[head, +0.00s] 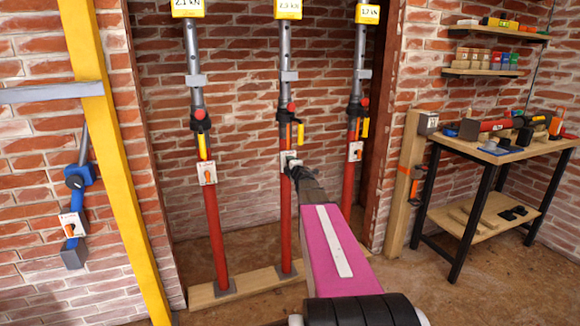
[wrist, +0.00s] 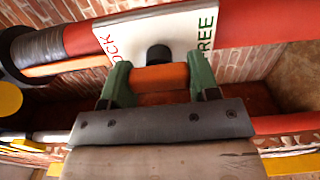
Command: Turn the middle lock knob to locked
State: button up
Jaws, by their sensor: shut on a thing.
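The middle prop (head: 286,220) is a red tube with a grey upper part. Its white lock plate (head: 288,157) is partly covered by my gripper (head: 291,168) in the head view. In the wrist view the plate (wrist: 185,32) reads FREE at right, with a partly hidden word ending in OCK at left. The orange lock knob (wrist: 160,77) on a black hub (wrist: 159,54) sits between the green fingers of my gripper (wrist: 161,82), which are shut on it. The knob's exact pointing direction is hard to tell.
A left prop (head: 215,235) and right prop (head: 349,185) stand close on either side, each with a white plate and orange knob. A yellow post (head: 112,150) leans at left. A workbench (head: 500,150) with tools stands at right.

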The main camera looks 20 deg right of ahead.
jog(key=o, duration=0.9)
jog(key=shift+s, duration=0.1)
jog(key=s, duration=1)
jog(key=shift+s+d, duration=0.15)
jog(key=shift+s, duration=0.2)
jog(key=shift+f, duration=0.15)
